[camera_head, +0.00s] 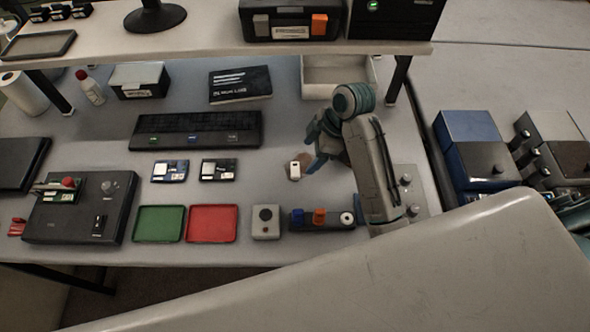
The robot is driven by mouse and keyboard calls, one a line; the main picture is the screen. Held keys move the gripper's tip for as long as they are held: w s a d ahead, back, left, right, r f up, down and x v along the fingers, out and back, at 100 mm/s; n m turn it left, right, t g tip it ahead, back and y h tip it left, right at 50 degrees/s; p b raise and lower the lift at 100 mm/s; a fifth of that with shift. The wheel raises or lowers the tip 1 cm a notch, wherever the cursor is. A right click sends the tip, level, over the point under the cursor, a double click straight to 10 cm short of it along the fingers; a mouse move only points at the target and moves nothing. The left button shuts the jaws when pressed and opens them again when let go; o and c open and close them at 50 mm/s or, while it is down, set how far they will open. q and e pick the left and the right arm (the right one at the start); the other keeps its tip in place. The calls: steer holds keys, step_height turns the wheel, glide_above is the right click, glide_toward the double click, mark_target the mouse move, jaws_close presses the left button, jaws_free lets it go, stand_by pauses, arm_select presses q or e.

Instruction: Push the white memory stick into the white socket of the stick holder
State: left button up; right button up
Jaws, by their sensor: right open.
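The small white memory stick (294,169) lies on the bench, at the left edge of a brownish patch (305,161). My right gripper (311,154) is open and empty, just right of and above the stick in the picture. Its fingers look apart from the stick, though I cannot tell its height. The dark stick holder (333,225) stands near the bench's front edge. A blue stick (297,216) and an orange stick (319,215) stand in it. Its white round socket (347,217) is at the right end, close to my right arm. My left gripper is not in view.
A grey box with a round button (266,222) stands left of the holder. Red (212,238) and green (160,238) trays lie further left. Two small circuit boards (220,169) lie behind them. A raised shelf (215,38) spans the back. Bench between boards and stick is clear.

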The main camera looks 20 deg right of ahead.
mark_target(296, 169)
steer(key=shift+p+x, duration=0.65)
steer(key=shift+x, duration=0.5)
steer(key=shift+a+f, duration=0.2)
steer(key=shift+w+f, duration=0.1)
steer(key=shift+w+a+f+p, duration=0.15)
steer(key=shift+f+p, duration=0.1)
steer(key=shift+p, duration=0.25)
steer(key=p+x, duration=0.2)
steer(key=x, duration=0.1)
steer(key=shift+w+a+f, duration=0.1)
steer(key=shift+w+f, duration=0.05)
steer(key=shift+w, duration=0.05)
steer(key=shift+a+f, duration=0.15)
steer(key=shift+f, duration=0.35)
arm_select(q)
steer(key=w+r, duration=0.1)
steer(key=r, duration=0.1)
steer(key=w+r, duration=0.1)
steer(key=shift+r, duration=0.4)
